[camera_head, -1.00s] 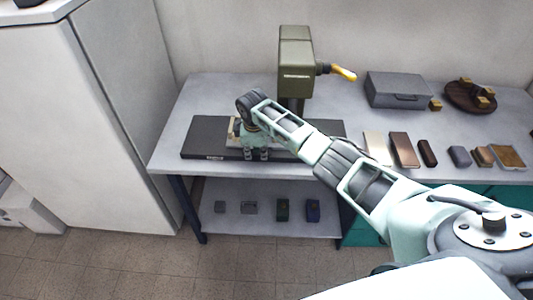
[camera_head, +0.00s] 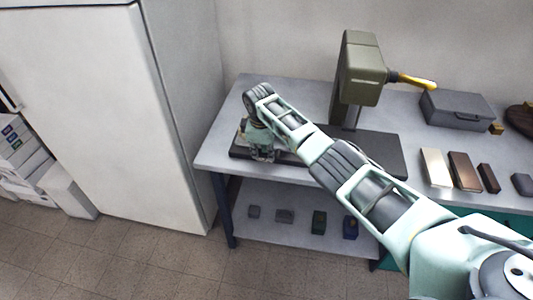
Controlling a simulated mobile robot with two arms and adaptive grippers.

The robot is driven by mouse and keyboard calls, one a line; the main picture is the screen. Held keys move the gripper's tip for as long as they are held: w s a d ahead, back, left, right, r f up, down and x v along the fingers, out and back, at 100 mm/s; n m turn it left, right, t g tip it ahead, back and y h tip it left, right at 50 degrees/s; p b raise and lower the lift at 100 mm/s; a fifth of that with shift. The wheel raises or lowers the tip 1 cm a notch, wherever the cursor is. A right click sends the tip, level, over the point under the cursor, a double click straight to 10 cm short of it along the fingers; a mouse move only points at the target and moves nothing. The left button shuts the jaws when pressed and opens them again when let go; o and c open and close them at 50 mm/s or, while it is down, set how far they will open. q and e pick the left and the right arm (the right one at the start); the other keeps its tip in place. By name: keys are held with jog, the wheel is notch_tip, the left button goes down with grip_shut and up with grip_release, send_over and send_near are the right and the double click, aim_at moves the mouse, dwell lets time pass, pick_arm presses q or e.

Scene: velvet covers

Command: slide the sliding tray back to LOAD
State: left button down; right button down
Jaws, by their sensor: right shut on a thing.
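The olive-green press (camera_head: 362,70) with a yellow-tipped lever (camera_head: 415,82) stands on a dark flat base (camera_head: 380,152) on the grey bench. My right gripper (camera_head: 262,156) points down at the left end of that base, left of the press column. It is shut on part of the sliding tray, which my gripper and forearm mostly hide. Only a small pale part of the tray (camera_head: 281,146) shows beside the fingers. Any LOAD marking cannot be read. My left gripper is not in view.
A tall white cabinet (camera_head: 110,110) stands close to the bench's left end. A grey case (camera_head: 456,108) and several small blocks lie on the bench at the right. Several small items sit on the lower shelf (camera_head: 300,232). The bench's left front corner is clear.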

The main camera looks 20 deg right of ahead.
jog(key=shift+w+a+r, duration=0.1)
jog(key=shift+w+r, duration=0.2)
jog(key=c, duration=2.1)
grip_release()
jog(key=shift+o, duration=1.2)
jog(key=shift+a+f, duration=0.15)
jog(key=shift+f, duration=0.05)
jog(key=shift+s+r, duration=0.1)
notch_tip(320, 180, up, 12)
jog(key=s+a, duration=0.1)
jog(key=shift+s+f, duration=0.2)
jog(key=shift+s, duration=0.2)
